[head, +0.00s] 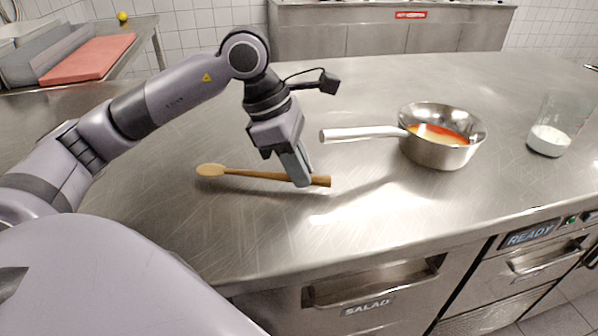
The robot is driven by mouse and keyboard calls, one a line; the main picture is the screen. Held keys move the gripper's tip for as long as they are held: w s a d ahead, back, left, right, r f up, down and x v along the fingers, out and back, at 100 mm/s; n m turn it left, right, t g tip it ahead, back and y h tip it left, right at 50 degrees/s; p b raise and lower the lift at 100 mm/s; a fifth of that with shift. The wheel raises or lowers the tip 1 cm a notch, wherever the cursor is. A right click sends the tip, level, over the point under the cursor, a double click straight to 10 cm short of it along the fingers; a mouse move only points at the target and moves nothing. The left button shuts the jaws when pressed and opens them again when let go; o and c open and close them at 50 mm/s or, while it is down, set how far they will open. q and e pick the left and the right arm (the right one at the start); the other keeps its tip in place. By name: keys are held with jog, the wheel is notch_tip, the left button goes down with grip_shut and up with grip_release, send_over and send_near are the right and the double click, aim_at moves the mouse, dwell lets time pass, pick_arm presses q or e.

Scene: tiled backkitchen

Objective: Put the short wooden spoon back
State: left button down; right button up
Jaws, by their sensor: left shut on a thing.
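The wooden spoon (250,174) lies across the steel counter in the head view, its oval bowl to the left and its handle to the right. My left gripper (303,181) points down at the handle, near its right end, and is shut on it. The fingers hide a short part of the handle. The spoon is on the counter or very close to it; I cannot tell which. My right gripper is not in the picture.
A steel saucepan (447,154) with orange-red contents stands right of the spoon, its handle (362,133) pointing left towards my gripper. A glass beaker (549,139) with white contents stands farther right. The counter (400,205) is clear in front.

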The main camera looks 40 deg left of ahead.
aim_at(273, 173)
pick_arm(q)
jog(key=shift+f, duration=0.5)
jog(key=shift+f, duration=0.2)
jog(key=c, duration=1.1)
grip_release()
jog(key=shift+r, duration=0.1)
jog(key=shift+r, duration=0.2)
jog(key=p+v, duration=0.1)
jog(key=v, duration=1)
jog(key=shift+s+a+r, duration=0.1)
jog(key=shift+a+r, duration=0.1)
jog(key=shift+r, duration=0.15)
